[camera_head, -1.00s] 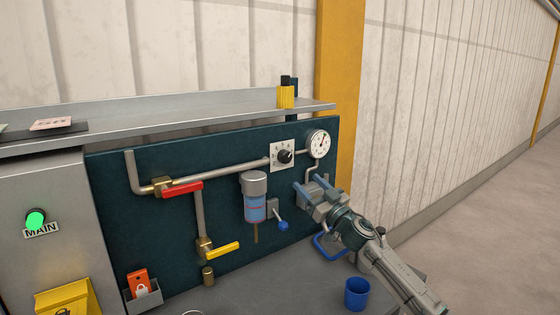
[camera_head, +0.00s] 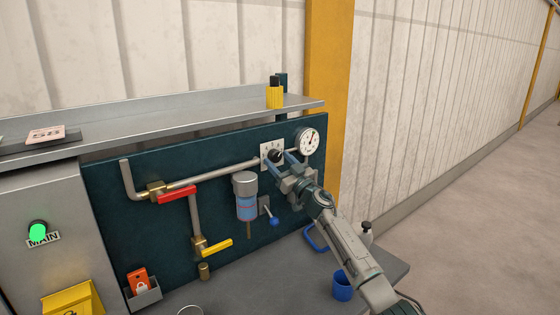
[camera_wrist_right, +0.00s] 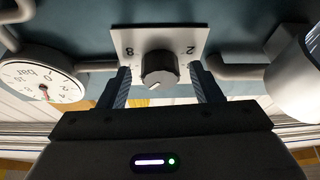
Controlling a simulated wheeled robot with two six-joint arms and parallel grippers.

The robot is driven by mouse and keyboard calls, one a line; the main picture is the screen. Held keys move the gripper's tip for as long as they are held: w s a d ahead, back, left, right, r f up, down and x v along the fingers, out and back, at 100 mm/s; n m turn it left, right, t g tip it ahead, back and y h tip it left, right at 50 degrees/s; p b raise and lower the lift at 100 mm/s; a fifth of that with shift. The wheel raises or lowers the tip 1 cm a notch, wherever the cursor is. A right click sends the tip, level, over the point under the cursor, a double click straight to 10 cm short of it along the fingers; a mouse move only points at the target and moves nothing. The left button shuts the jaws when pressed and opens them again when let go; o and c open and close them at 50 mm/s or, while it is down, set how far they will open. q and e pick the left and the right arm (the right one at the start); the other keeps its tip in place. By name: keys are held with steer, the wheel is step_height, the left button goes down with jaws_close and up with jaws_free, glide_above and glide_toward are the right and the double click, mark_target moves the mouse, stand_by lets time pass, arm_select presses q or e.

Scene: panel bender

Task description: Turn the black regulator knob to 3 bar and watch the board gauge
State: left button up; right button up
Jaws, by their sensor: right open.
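The black regulator knob (camera_head: 275,155) sits on a white square dial plate on the dark teal board. In the right wrist view the knob (camera_wrist_right: 160,69) shows a white mark on its face, with the plate's 8 and 2 on either side. My right gripper (camera_head: 283,160) is open in front of it. Its fingers stand on either side of the knob with gaps, so it is not gripped. The round white board gauge (camera_head: 307,141) is just right of the knob. Its face (camera_wrist_right: 42,82) reads "bar" in the wrist view; the needle value is too small to read. My left gripper is out of view.
Pipes with a red-handled valve (camera_head: 178,194) and a yellow-handled valve (camera_head: 216,248) run along the board. A blue filter bowl (camera_head: 246,205) hangs left of my right arm. A blue cup (camera_head: 342,286) stands on the bench below. A grey shelf (camera_head: 180,122) runs above.

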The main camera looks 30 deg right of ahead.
steer(key=c, duration=1)
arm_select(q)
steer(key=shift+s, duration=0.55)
